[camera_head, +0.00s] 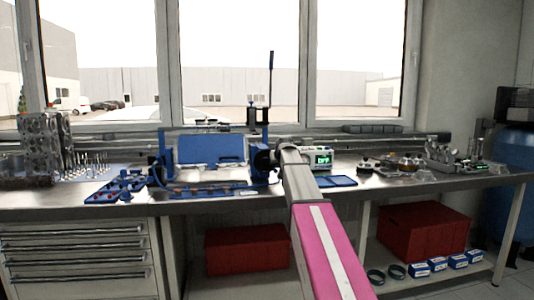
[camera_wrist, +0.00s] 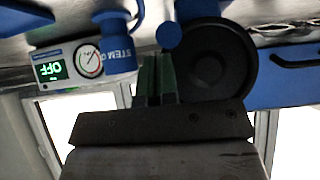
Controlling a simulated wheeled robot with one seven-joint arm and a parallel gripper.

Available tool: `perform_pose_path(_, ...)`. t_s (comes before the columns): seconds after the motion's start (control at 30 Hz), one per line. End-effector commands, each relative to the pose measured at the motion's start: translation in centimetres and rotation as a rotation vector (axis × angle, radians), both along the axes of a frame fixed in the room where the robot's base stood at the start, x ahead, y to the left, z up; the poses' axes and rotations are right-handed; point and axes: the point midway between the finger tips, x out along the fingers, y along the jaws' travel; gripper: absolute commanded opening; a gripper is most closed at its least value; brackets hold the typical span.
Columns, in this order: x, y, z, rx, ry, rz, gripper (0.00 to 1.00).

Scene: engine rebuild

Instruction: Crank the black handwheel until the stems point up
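The black handwheel (camera_wrist: 217,62) is a dark round disc in the wrist view, just right of my gripper's fingers. A blue round knob (camera_wrist: 168,35) shows at its left edge. My gripper (camera_wrist: 157,57) has its two green-padded fingers close together, just below the knob in the picture. I see nothing clearly between them, and contact with the knob is unclear. In the head view, the handwheel (camera_head: 263,158) is small and dark on the right side of a blue fixture (camera_head: 168,148), partly behind my arm. Stems on the fixture cannot be made out.
A gauge box with a green display (camera_wrist: 52,68) and a blue cylinder with lettering (camera_wrist: 118,55) are close left of the fingers in the wrist view. The bench (camera_head: 230,200) holds an engine block (camera_head: 40,150), a blue tray (camera_head: 120,187) and small parts.

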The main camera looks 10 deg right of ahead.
Motion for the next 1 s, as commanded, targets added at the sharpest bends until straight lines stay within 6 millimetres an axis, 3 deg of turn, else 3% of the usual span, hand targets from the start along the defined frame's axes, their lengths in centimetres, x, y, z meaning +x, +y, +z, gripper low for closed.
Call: perform_pose_path(1.0, 0.0, 0.8, -1.7, -0.001, 0.001, 0.001, 0.0)
